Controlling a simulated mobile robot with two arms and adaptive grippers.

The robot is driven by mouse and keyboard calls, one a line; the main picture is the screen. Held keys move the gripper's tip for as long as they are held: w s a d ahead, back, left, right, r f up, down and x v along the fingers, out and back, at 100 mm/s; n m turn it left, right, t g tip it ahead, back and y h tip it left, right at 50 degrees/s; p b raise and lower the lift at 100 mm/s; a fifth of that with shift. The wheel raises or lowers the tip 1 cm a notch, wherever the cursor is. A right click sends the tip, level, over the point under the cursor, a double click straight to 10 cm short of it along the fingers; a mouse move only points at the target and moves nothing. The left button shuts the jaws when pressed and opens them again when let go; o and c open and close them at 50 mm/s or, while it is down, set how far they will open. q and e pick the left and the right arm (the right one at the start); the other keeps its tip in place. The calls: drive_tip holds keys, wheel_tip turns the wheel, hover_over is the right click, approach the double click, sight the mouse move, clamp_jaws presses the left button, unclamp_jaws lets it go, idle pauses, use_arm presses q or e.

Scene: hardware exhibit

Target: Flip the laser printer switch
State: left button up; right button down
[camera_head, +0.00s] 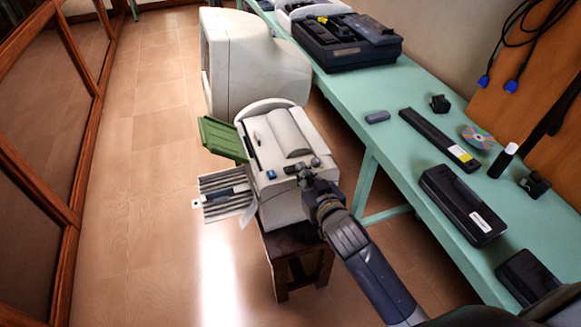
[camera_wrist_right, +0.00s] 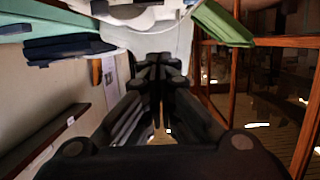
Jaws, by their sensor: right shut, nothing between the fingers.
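The laser printer (camera_head: 285,190) is a pale box on a small dark wooden stool, with a green flap (camera_head: 222,138) on its left and a striped paper tray (camera_head: 222,194) sticking out at its front left. A small blue spot (camera_head: 271,174) shows near its front top edge, but I cannot tell which part is the switch. My right gripper (camera_head: 304,173) is shut and empty at the printer's front right top corner; I cannot tell if it touches. In the right wrist view its shut fingers (camera_wrist_right: 160,66) point at the pale printer body (camera_wrist_right: 150,40). My left gripper is not in view.
A large beige monitor (camera_head: 245,62) stands behind the printer. The green table (camera_head: 385,150) along the right holds black devices, a disc (camera_head: 478,137) and a black bar (camera_head: 438,140). Wood-framed glass panels line the left. The tiled floor (camera_head: 150,200) between is clear.

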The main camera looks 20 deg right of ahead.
drive_tip(key=p, duration=0.1)
hover_over(292, 169)
drive_tip(key=s+a, duration=0.1)
drive_tip(key=s, duration=0.1)
drive_tip(key=f, duration=0.2)
drive_tip(key=shift+w+f, duration=0.25)
drive_tip(key=shift+f, duration=0.05)
wheel_tip(292, 169, down, 3)
drive_tip(key=shift+s+r, duration=0.1)
drive_tip(key=shift+r, duration=0.05)
drive_tip(key=shift+f, duration=0.6)
